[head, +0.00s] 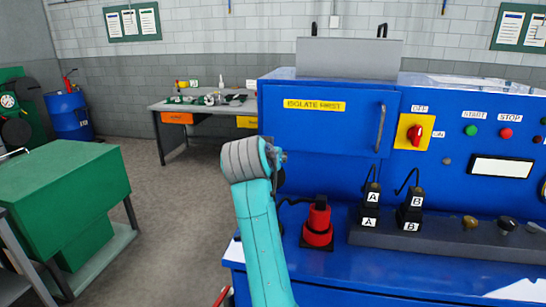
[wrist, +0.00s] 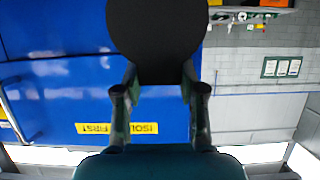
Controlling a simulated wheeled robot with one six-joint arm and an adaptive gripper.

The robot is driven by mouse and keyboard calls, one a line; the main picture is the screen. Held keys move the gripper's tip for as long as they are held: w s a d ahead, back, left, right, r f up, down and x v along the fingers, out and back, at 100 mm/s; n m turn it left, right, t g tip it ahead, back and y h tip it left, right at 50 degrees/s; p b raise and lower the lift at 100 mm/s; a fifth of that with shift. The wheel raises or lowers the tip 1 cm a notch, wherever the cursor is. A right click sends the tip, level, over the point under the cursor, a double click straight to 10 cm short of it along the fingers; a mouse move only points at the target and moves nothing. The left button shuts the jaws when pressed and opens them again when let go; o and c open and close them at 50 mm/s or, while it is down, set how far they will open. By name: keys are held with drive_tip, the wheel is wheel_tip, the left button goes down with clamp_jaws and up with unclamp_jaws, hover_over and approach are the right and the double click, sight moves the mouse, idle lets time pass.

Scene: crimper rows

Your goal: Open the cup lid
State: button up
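I cannot clearly make out a cup or its lid in either view. In the head view my teal arm hides most of the gripper, in front of the blue cabinet.
The blue cabinet (head: 315,125) has a yellow label and a door handle (head: 380,128). Black plugs A (head: 372,195) and B (head: 413,202) stand in a grey strip. A red switch (head: 415,133) is at right. A green cabinet (head: 65,185) stands left; open floor lies between.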

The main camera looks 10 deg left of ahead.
clamp_jaws()
drive_tip(key=shift+s+t, duration=0.6)
drive_tip(key=shift+s, duration=0.1)
drive_tip(key=shift+s+r, duration=0.15)
drive_tip(key=shift+s, duration=0.15)
drive_tip(key=o, duration=1.1)
unclamp_jaws()
